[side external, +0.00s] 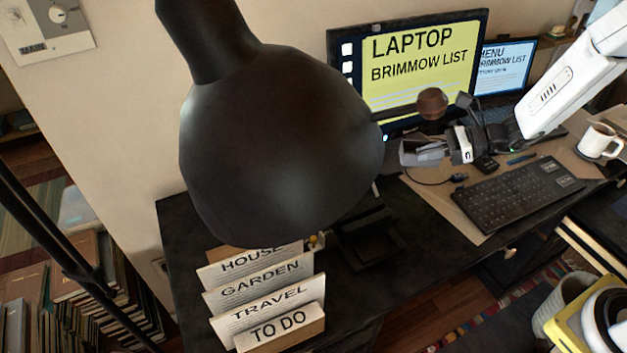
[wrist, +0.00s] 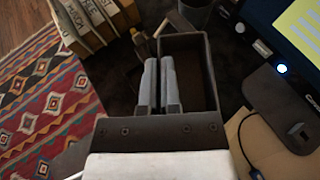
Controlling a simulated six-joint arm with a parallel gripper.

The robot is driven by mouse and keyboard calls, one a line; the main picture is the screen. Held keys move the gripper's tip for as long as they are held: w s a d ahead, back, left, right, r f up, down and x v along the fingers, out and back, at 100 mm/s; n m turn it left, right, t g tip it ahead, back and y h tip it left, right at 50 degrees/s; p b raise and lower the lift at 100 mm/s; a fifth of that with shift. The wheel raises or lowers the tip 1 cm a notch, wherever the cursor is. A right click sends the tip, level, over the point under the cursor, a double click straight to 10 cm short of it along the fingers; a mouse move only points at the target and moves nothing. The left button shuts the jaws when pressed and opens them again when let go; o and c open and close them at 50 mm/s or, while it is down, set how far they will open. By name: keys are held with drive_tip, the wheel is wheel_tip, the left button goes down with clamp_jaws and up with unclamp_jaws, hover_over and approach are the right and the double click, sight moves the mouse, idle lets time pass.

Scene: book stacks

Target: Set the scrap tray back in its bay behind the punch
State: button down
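The scrap tray (wrist: 203,75) is a dark, open, deep box in the wrist view. My gripper (wrist: 159,75) has its two grey fingers close together, with the tray's left wall between them; the wall inside the gap is mostly hidden. The side view shows my gripper (side external: 424,153) pointing left, above the desk in front of the big monitor. A dark, low device (side external: 369,240) stands on the desk beside the card rack; it is probably the punch. The lamp shade hides part of that area, and the bay cannot be made out.
A large black lamp shade (side external: 285,145) blocks much of the side view. A card rack (side external: 265,300) stands at the desk's left front. The monitor (side external: 420,60), keyboard (side external: 515,193) and white mug (side external: 599,141) are to the right. The black desk top (side external: 435,240) is clear right of the dark device.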

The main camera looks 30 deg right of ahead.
drive_tip(key=s+a+f+n+g+y, duration=0.1)
drive_tip(key=s+a+f+n+g, duration=0.1)
drive_tip(key=a+f, duration=0.3)
drive_tip(key=s+a+f+n+g+y, duration=0.1)
drive_tip(key=a+f+n+g, duration=0.3)
drive_tip(key=f, duration=0.5)
drive_tip(key=shift+s+a+g, duration=0.35)
drive_tip(key=shift+s+g, duration=0.15)
drive_tip(key=shift+s, duration=0.05)
drive_tip(key=shift+f, duration=0.2)
drive_tip(key=shift+f, duration=2.85)
drive_tip(key=shift+r, duration=0.1)
drive_tip(key=c, duration=0.8)
unclamp_jaws()
drive_tip(key=shift+o, duration=0.2)
drive_tip(key=shift+v, duration=3.9)
